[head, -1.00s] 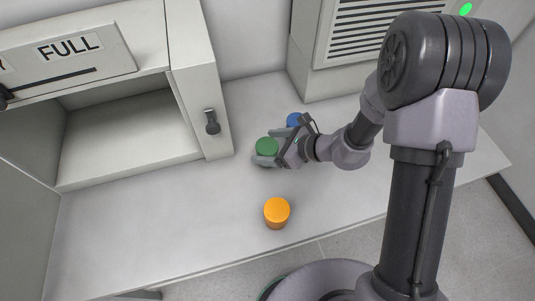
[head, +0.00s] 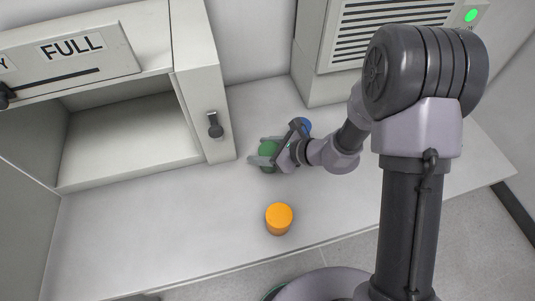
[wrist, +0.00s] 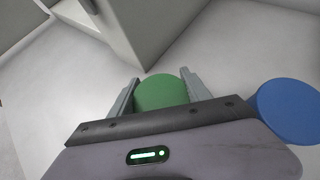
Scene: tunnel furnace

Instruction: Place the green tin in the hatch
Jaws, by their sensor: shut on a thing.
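The green tin (head: 267,149) stands at the middle of the counter, right of the hatch. It also shows in the wrist view (wrist: 161,92), between the two fingers. My gripper (head: 266,153) is shut on it, one finger on each side. I cannot tell whether the tin touches the counter. The hatch (head: 130,135) is an open white compartment at the left, under a panel marked "FULL". Its floor looks empty.
An orange tin (head: 279,218) stands near the counter's front edge. A blue tin (head: 304,126) stands just behind my gripper, close to it in the wrist view (wrist: 287,110). A post with a dark handle (head: 214,125) borders the hatch. The counter's front left is clear.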

